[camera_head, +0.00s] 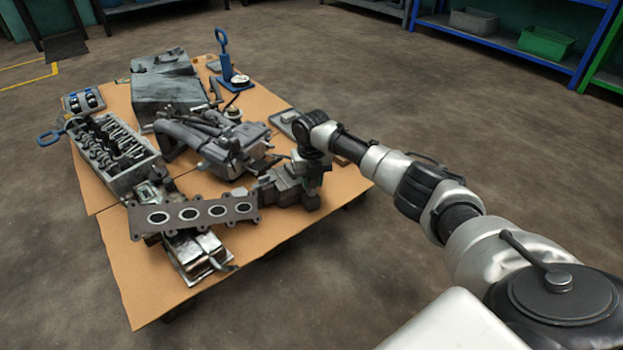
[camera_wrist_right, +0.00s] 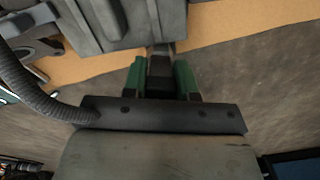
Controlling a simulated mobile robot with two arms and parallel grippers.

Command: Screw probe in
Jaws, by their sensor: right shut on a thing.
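My right gripper (camera_head: 317,180) is over the near right part of the table, beside a grey metal part (camera_head: 280,187). In the right wrist view its green fingers (camera_wrist_right: 160,80) are shut on a small dark piece (camera_wrist_right: 160,68). The piece's far end meets or overlaps a larger grey body (camera_wrist_right: 125,20); I cannot tell whether they touch. Most of the piece is hidden between the fingers, and I cannot tell for sure that it is the probe. My left gripper is not in view.
The cardboard-topped table (camera_head: 150,300) holds an engine head (camera_head: 112,155), a gasket plate (camera_head: 195,213), a grey housing (camera_head: 225,148), a large grey block (camera_head: 165,92) and a blue-handled tool (camera_head: 222,60). Blue shelving (camera_head: 490,48) stands at the back right. The floor between is clear.

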